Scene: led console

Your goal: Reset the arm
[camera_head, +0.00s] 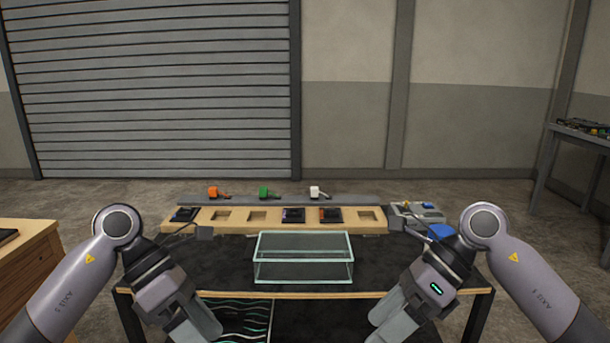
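My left arm (85,275) comes in from the left, bent at the elbow, with its gripper (197,325) pointing down in front of the table's near edge. My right arm (528,275) mirrors it from the right, with its gripper (393,322) also low at the near edge. Both grippers are apart from the objects on the table. The lower ends of the fingers are near or past the bottom of the picture, so I cannot tell whether they are open or shut. I see nothing held in either.
A clear glass box (303,271) stands on the dark table (385,275). Behind it is a wooden board (232,227) with square slots, some filled with dark modules. Orange (213,191), green (264,191) and white (314,191) pieces stand behind. A grey device (418,214) is at right.

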